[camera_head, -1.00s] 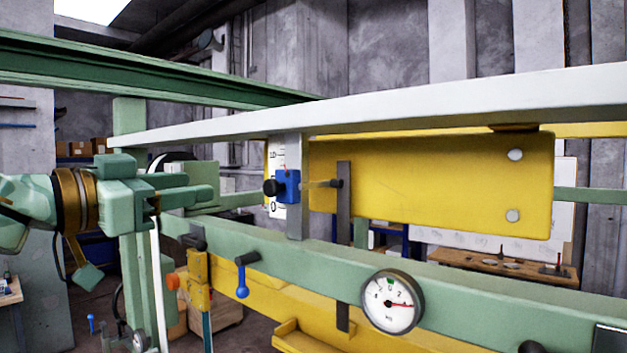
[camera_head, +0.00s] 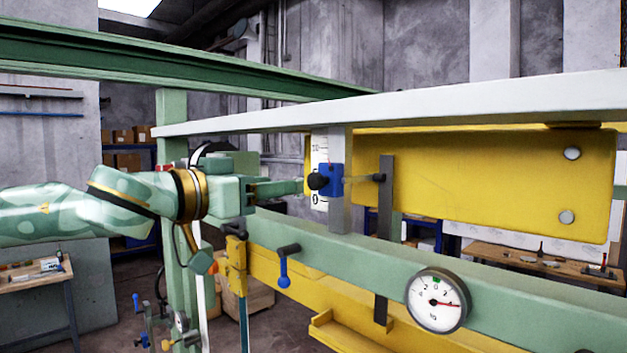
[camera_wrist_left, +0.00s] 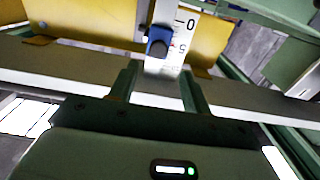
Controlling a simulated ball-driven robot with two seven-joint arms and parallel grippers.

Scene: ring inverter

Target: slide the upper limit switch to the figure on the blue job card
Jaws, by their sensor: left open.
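The upper limit switch is a blue block (camera_head: 334,181) with a black knob (camera_head: 317,181) on its left and a thin rod to its right. It sits on a grey upright beside a white figure scale (camera_head: 320,150), low on it, near the 0. My left gripper (camera_head: 302,187) is open, its fingertips just left of the knob. In the left wrist view the blue block (camera_wrist_left: 158,44) lies beyond the open fingers (camera_wrist_left: 160,88), apart from them, beside the scale (camera_wrist_left: 182,45). I cannot make out a blue job card. My right gripper is not in view.
A pale rail (camera_head: 430,105) runs above the switch and a green beam (camera_head: 370,250) below it. A dark vertical bar (camera_head: 386,225) and a yellow panel (camera_head: 480,185) stand to the right. A round gauge (camera_head: 436,300) and a blue-handled lever (camera_head: 283,268) sit on the beam.

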